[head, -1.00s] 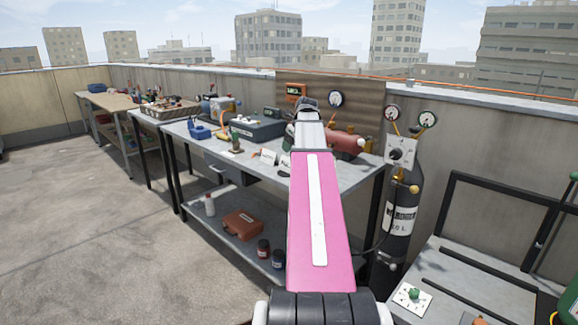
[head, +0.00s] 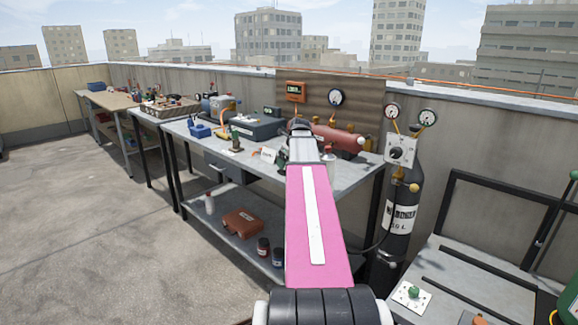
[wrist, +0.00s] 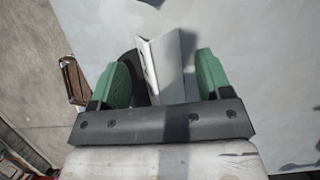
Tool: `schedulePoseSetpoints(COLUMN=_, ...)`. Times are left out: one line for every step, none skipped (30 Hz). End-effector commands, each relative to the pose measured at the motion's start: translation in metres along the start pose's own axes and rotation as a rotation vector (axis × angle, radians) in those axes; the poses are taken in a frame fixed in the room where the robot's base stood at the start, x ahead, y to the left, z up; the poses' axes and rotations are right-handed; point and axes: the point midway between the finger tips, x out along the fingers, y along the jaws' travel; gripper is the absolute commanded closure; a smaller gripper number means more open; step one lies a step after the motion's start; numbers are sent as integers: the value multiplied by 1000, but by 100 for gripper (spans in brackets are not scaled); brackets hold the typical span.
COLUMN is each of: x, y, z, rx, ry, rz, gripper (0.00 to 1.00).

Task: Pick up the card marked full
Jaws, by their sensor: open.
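A white folded card (wrist: 174,68) stands between the two green fingers of my gripper (wrist: 166,62) in the wrist view. The fingers are open, with gaps on both sides of the card. Dark marks show on its left face, but I cannot read them. A dark round thing (wrist: 134,72) shows behind the left finger, beside the card. In the head view a small white card (head: 268,155) stands on the grey bench (head: 345,176), just left of my arm. Its writing is too small to read. My arm hides the gripper's fingers there.
A red tank (head: 340,138) lies on the bench behind my arm. A dark grey case (head: 256,128) and a blue tool (head: 200,130) stand further left. A gas cylinder (head: 400,215) stands at the bench's right end. A brown toolbox (head: 242,221) and bottles occupy the lower shelf.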

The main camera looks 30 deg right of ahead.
Motion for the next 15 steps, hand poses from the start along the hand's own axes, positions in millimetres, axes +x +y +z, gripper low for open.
schedulePoseSetpoints(x=0, y=0, z=0, rx=0, ry=0, rz=0, gripper=28)
schedulePoseSetpoints(x=0, y=0, z=0, rx=0, ry=0, rz=0, gripper=28)
schedulePoseSetpoints(x=0, y=0, z=0, rx=0, ry=0, rz=0, gripper=28)
schedulePoseSetpoints(x=0, y=0, z=0, rx=0, ry=0, rz=0, gripper=35)
schedulePoseSetpoints(x=0, y=0, z=0, rx=0, ry=0, rz=0, gripper=45)
schedulePoseSetpoints(x=0, y=0, z=0, rx=0, ry=0, rz=0, gripper=58)
schedulePoseSetpoints(x=0, y=0, z=0, rx=0, ry=0, rz=0, gripper=68)
schedulePoseSetpoints(x=0, y=0, z=0, rx=0, ry=0, rz=0, gripper=77)
schedulePoseSetpoints(x=0, y=0, z=0, rx=0, ry=0, rz=0, gripper=81)
schedulePoseSetpoints(x=0, y=0, z=0, rx=0, ry=0, rz=0, gripper=81)
schedulePoseSetpoints(x=0, y=0, z=0, rx=0, ry=0, rz=0, gripper=81)
schedulePoseSetpoints(x=0, y=0, z=0, rx=0, ry=0, rz=0, gripper=81)
schedulePoseSetpoints(x=0, y=0, z=0, rx=0, ry=0, rz=0, gripper=82)
schedulePoseSetpoints(x=0, y=0, z=0, rx=0, ry=0, rz=0, gripper=82)
schedulePoseSetpoints(x=0, y=0, z=0, rx=0, ry=0, rz=0, gripper=82)
